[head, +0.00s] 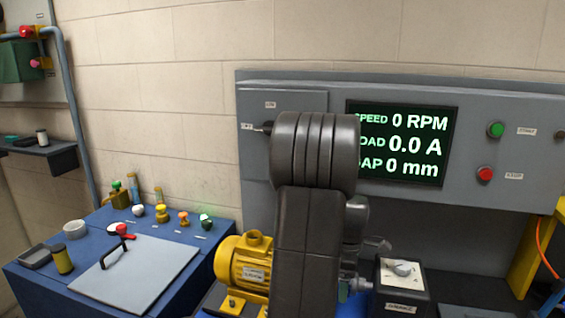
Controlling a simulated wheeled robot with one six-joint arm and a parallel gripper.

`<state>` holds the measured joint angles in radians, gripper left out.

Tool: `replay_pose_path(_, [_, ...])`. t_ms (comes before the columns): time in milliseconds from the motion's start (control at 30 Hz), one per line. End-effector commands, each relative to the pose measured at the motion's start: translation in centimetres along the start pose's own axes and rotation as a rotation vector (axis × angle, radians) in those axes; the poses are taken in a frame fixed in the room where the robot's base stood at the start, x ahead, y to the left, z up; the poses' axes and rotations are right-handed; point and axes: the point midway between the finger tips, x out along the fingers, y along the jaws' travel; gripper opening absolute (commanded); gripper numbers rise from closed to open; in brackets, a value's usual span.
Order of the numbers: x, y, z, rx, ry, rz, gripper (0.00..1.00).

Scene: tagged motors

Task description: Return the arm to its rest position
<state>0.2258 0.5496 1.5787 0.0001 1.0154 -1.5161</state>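My arm stands upright in the middle of the head view, with its dark links in front of the grey panel. My gripper cannot be made out; the arm's own links probably cover it. A yellow motor (243,263) sits just left of the arm, partly hidden by it. A black box with a dial (402,286) stands just right of the arm.
A grey panel (290,99) behind the arm carries a screen (402,143) reading 0 RPM, 0.0 A and 0 mm, with a green button (495,129) and a red button (485,174). A blue bench (40,277) at left holds a grey plate (140,275) and several small items. A yellow post (532,258) stands at right.

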Motion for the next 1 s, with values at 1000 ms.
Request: replay_pose_path(1000, [-5.0, 0.2, 0.3, -0.001, 0.000, 0.008, 0.88])
